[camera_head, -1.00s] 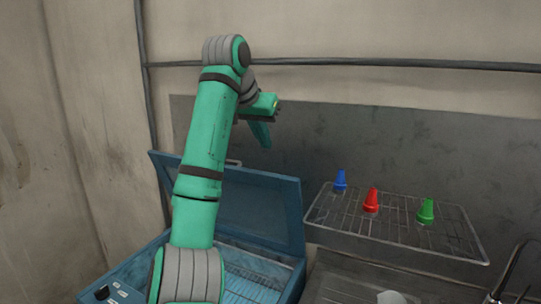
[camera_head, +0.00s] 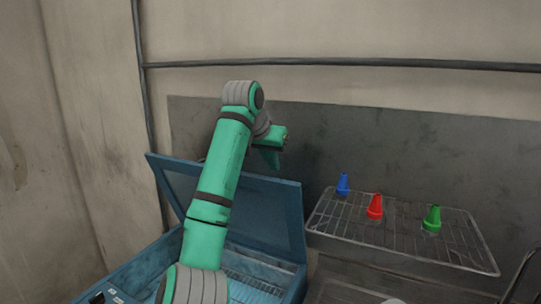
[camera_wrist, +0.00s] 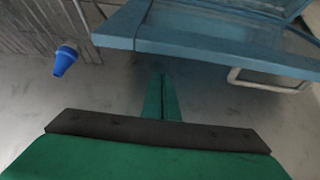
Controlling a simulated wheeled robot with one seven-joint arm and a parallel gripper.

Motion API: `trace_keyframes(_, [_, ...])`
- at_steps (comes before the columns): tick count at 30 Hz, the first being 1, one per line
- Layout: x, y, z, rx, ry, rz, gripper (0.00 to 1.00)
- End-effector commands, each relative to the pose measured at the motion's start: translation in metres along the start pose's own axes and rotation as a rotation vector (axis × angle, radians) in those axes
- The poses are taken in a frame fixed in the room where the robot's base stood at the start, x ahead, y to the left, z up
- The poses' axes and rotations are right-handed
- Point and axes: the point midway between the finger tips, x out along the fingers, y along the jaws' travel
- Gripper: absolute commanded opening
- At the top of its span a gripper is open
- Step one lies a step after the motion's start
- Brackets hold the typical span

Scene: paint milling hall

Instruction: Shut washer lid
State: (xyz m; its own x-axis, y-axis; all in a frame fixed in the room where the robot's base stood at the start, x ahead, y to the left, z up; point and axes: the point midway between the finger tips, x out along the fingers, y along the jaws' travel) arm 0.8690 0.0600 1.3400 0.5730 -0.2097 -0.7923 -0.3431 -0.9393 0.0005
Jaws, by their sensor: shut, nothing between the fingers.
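The blue washer (camera_head: 145,277) stands at the lower left with its lid (camera_head: 264,212) raised, leaning back near the wall. Part of the washer's inside shows below the lid; my arm hides the rest. My green gripper (camera_head: 272,158) is above and behind the lid's top edge, between lid and wall. In the wrist view my gripper (camera_wrist: 162,97) has its fingers together with nothing between them. There the lid's edge (camera_wrist: 220,52) lies just past the fingertips, and a metal handle (camera_wrist: 268,80) shows on the lid. I see no clear contact.
A wire rack (camera_head: 400,238) to the right of the lid holds a blue cone (camera_head: 343,184), a red cone (camera_head: 375,206) and a green cone (camera_head: 432,218). A horizontal pipe (camera_head: 340,63) runs along the wall above. A curved tap (camera_head: 522,275) stands at the lower right.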

Motion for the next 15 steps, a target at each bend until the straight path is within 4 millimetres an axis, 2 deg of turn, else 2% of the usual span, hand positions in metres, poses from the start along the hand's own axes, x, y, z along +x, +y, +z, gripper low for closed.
trace_keyframes(7, [-0.008, -0.001, 0.022, 0.001, 0.000, -0.001, 0.00])
trace_keyframes(15, [-0.011, 0.000, 0.029, -0.001, 0.000, 0.000, 0.00])
